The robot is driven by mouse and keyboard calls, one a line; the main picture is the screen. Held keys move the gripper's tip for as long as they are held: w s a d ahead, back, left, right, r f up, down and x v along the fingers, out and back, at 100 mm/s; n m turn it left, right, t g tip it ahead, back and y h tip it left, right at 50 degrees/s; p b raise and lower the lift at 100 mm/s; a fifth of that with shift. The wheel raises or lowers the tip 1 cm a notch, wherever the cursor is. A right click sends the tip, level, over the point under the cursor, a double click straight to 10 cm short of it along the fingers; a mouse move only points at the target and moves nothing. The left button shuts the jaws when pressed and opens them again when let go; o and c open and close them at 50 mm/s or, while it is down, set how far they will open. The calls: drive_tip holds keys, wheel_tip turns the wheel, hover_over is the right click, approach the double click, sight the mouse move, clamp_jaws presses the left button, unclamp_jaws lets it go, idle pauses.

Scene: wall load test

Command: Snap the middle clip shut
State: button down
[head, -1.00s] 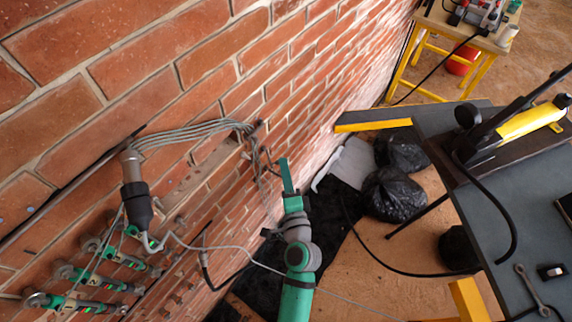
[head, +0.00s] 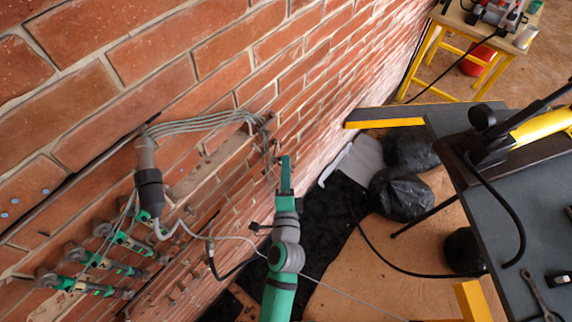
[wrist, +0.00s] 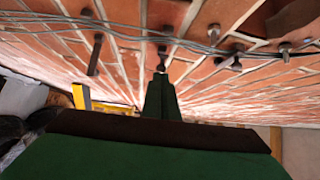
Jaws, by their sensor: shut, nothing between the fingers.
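My gripper (head: 286,170) is green, with its two fingers together and nothing between them. It points toward the brick wall, near where the bundle of grey cables (head: 205,122) ends and hangs down. In the wrist view the closed fingertips (wrist: 160,78) are just below a dark clip-like fitting (wrist: 162,52) on the wall, by the cables (wrist: 130,25). I cannot tell whether they touch it. Another dark fitting (wrist: 95,55) is to its left and a smaller one (wrist: 236,62) to its right. I cannot tell which are open or shut.
A dark table (head: 500,225) with tools stands at the right. Black bags (head: 398,190) lie on the floor by the wall. Several green-and-grey wall devices (head: 105,262) and a hanging dark connector (head: 150,190) are at the left.

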drive_tip(key=shift+s+a, duration=0.1)
drive_tip(key=shift+a, duration=0.45)
drive_tip(key=shift+d, duration=0.15)
drive_tip(key=s+a, duration=0.6)
drive_tip(key=a, duration=0.1)
drive_tip(key=shift+s, duration=0.35)
idle(0.7)
